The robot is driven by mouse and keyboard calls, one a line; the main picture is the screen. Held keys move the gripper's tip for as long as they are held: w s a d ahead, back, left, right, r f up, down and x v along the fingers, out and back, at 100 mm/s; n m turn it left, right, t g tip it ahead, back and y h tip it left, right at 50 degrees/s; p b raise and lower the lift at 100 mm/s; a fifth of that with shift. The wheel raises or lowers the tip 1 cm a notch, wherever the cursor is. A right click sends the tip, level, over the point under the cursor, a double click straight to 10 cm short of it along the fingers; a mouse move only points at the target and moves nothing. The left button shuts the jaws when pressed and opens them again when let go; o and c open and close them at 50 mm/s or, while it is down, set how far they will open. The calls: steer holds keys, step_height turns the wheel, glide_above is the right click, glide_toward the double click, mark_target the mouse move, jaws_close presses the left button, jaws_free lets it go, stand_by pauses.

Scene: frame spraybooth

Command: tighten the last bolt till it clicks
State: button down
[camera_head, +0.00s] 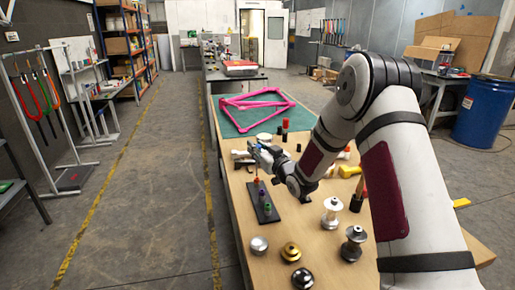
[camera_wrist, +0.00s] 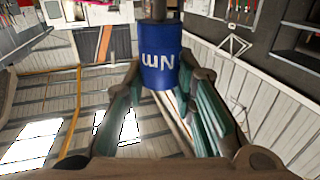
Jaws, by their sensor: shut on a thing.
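My gripper (camera_head: 264,157) is above the wooden bench, at the far end of a black block (camera_head: 275,216). In the wrist view my gripper (camera_wrist: 160,85) has its teal-padded fingers on either side of a blue cylindrical tool (camera_wrist: 158,58) marked "Nm", and is shut on it. In the head view the tool (camera_head: 253,149) is small, with a thin dark shaft pointing down towards the block's far end. Small coloured bolts (camera_head: 267,208) stand in a row on the block. I cannot tell whether the shaft's tip touches a bolt.
A pink bike frame (camera_head: 258,103) lies on a green mat (camera_head: 229,127) beyond. Silver, gold and dark hub parts (camera_head: 291,251) stand at the bench's near end. Open floor lies left.

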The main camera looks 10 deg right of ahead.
steer(key=shift+f+b, duration=0.5)
steer(key=shift+f, duration=0.6)
stand_by(0.3)
steer(key=c, duration=2.3)
jaws_free()
jaws_close()
steer(key=shift+a+r+m+h, duration=0.1)
steer(key=shift+m+h, duration=0.2)
steer(key=shift+h, duration=0.1)
steer(key=shift+r, duration=0.1)
